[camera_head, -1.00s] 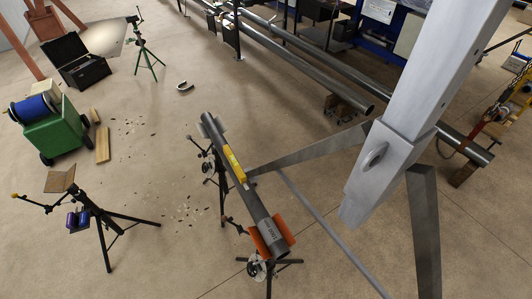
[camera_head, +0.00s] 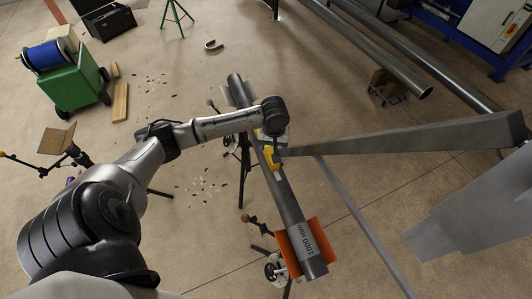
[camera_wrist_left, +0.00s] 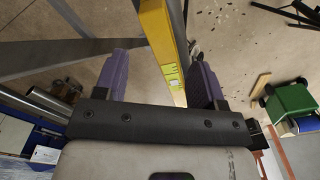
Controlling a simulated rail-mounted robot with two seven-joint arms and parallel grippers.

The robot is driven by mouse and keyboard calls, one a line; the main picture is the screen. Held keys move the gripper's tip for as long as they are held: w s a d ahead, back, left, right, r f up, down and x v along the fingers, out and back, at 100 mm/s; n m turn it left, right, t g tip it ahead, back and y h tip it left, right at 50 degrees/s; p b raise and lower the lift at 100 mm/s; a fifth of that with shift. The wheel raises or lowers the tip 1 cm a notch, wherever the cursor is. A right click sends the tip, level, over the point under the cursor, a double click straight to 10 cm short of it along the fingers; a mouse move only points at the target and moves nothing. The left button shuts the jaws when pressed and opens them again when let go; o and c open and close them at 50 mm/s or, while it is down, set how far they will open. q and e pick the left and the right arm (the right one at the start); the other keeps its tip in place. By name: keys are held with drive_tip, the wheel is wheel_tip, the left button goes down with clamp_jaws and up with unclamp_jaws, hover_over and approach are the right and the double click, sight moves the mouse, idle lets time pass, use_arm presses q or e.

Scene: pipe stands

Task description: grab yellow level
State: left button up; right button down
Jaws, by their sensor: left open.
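The yellow level (camera_head: 270,159) lies along the top of a grey pipe (camera_head: 290,207) marked "1000 mm". The pipe rests on stands, with orange pieces (camera_head: 303,247) at its near end. My left gripper (camera_head: 276,148) is over the level and hides part of it. In the left wrist view, the level (camera_wrist_left: 160,32) runs between the two purple fingers, with gaps to both sides. The left gripper (camera_wrist_left: 158,68) is open there, and the level is nearer the right finger. My right gripper is in neither view.
A grey metal beam (camera_head: 420,136) reaches close to the level from the right. A green cart with a blue spool (camera_head: 75,80) stands at the left. Long pipes (camera_head: 385,50) lie at the upper right. A wooden plank (camera_head: 120,102) lies on open floor.

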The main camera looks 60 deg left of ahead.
sight(268, 150)
use_arm(q)
drive_tip(key=w+a+r+n+b, duration=0.25)
drive_tip(key=a+n, duration=0.25)
drive_tip(key=a, duration=0.4)
drive_tip(key=f, duration=0.3)
drive_tip(key=f+b, duration=0.1)
drive_tip(key=f, duration=0.2)
drive_tip(key=shift+s+a+f, duration=0.15)
drive_tip(key=shift+s+f, duration=0.05)
drive_tip(key=shift+f, duration=0.15)
drive_tip(key=shift+f+b, duration=0.4)
drive_tip(key=shift+f, duration=2.25)
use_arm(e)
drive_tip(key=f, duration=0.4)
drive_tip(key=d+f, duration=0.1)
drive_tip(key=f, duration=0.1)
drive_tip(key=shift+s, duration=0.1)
use_arm(q)
drive_tip(key=shift+c, duration=0.2)
drive_tip(key=c, duration=1.1)
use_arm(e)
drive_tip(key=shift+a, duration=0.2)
use_arm(q)
drive_tip(key=shift+r, duration=0.2)
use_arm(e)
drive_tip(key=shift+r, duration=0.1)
